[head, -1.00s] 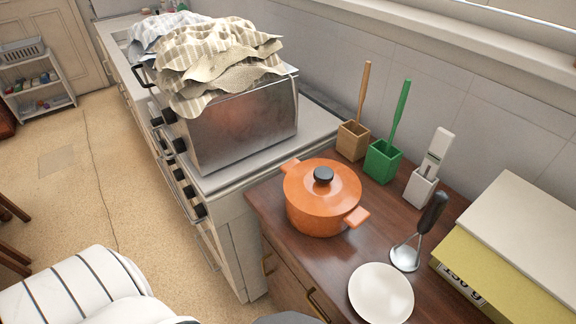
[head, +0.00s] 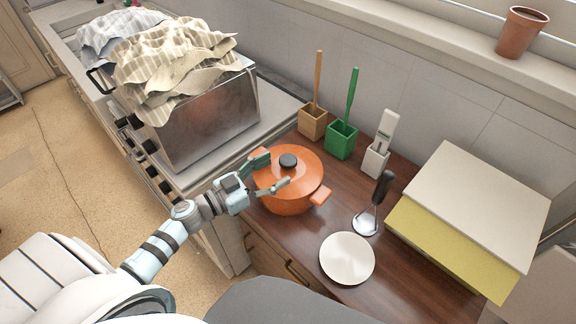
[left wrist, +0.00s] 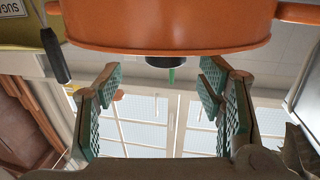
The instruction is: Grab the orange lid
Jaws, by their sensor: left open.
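The orange lid (head: 308,163) with its round black knob (head: 288,161) sits on the orange pot (head: 292,203) on the wooden dresser top. My left gripper (head: 272,174) is open and empty at the lid's left side, its fingers apart and pointing toward the knob. In the left wrist view the scene looks upside down; the black knob (left wrist: 166,62) shows beyond and between the open fingers of the gripper (left wrist: 160,76), with the orange lid and pot across the top. My right gripper is not in view.
A cloth-topped metal oven (head: 210,118) is on the left; a yellow box (head: 440,240) on the right.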

